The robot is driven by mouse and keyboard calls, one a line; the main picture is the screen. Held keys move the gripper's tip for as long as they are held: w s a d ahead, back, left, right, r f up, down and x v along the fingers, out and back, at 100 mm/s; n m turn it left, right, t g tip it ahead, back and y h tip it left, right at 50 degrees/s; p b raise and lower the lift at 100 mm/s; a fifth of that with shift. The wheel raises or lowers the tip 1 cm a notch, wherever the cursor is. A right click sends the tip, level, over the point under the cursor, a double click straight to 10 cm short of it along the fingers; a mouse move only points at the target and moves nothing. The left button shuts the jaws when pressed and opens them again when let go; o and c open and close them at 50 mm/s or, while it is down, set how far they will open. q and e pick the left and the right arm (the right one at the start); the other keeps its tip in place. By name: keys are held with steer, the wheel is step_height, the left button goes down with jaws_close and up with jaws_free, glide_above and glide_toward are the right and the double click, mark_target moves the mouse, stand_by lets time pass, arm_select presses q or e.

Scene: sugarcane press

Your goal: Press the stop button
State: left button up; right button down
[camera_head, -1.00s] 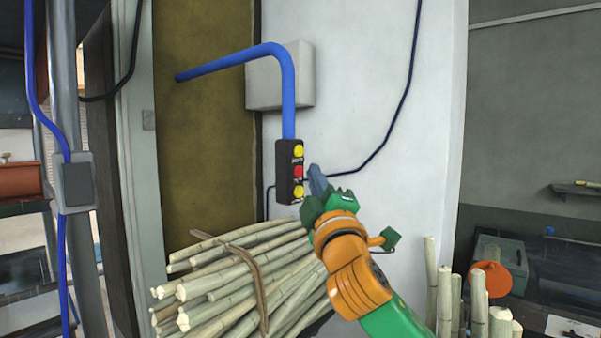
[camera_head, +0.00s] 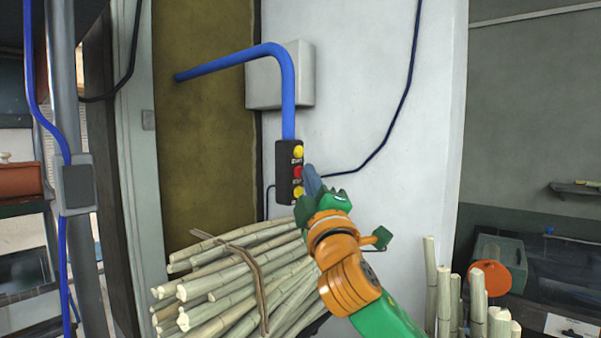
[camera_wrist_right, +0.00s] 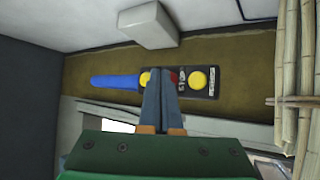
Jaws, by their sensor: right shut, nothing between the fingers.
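A black control box (camera_head: 284,172) hangs on the end of a blue pipe. It has a yellow button (camera_head: 298,152) at the top, a red button (camera_head: 298,172) in the middle and a yellow button (camera_head: 298,191) at the bottom. In the right wrist view the shut fingers (camera_wrist_right: 161,72) overlap the box (camera_wrist_right: 207,92) and partly hide the red button (camera_wrist_right: 174,77). I cannot tell whether they touch it. My left gripper is not in view.
A tied bundle of cane (camera_head: 235,280) lies below the box. The blue pipe (camera_head: 288,95) runs up and left past a grey wall box (camera_head: 300,75). Upright canes (camera_head: 445,290) stand at the lower right. A black cable (camera_head: 385,135) runs along the white wall.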

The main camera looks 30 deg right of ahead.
steer(key=shift+w+a, duration=0.1)
steer(key=shift+w, duration=0.2)
stand_by(0.4)
steer(key=shift+s, duration=0.1)
steer(key=shift+s+d, duration=0.2)
steer(key=shift+s, duration=0.35)
steer(key=s, duration=0.1)
steer(key=s+d+b, duration=0.1)
steer(key=s, duration=0.1)
steer(key=s+d, duration=0.1)
steer(key=shift+s+b, duration=0.35)
stand_by(0.5)
stand_by(0.3)
